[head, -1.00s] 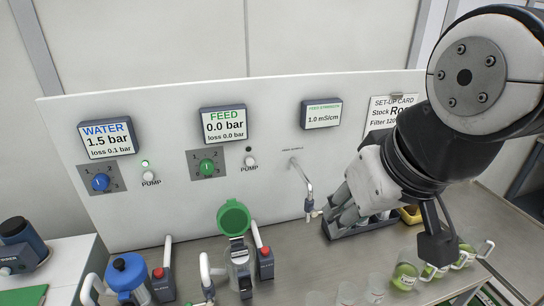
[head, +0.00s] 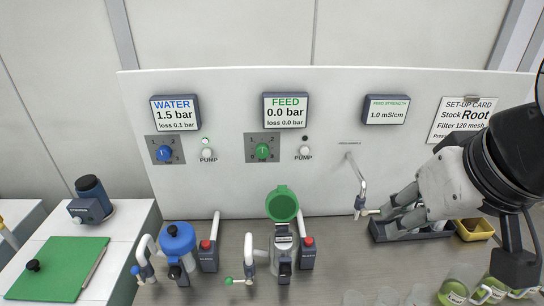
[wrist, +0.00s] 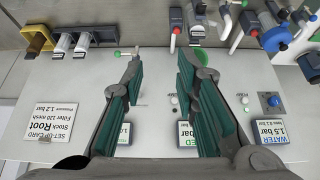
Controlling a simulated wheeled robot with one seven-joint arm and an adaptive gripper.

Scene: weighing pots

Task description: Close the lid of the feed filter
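The feed filter (head: 283,243) stands on the bench below the FEED display. Its round green lid (head: 282,204) is swung up and open, leaning back toward the panel. In the wrist view, which is upside down, the green lid (wrist: 198,58) shows partly behind the right-hand finger. My gripper (head: 388,212) is to the right of the feed filter in the head view, near the sample tap, and apart from the lid. The wrist view shows my gripper (wrist: 160,60) with its fingers spread and nothing between them.
The water filter (head: 178,240), with its blue lid shut, stands left of the feed filter. A red-buttoned grey block (head: 308,256) is close at the feed filter's right. The sample tap (head: 361,195) hangs beside my gripper. A yellow bin (head: 475,230) and pots (head: 452,291) are at the right.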

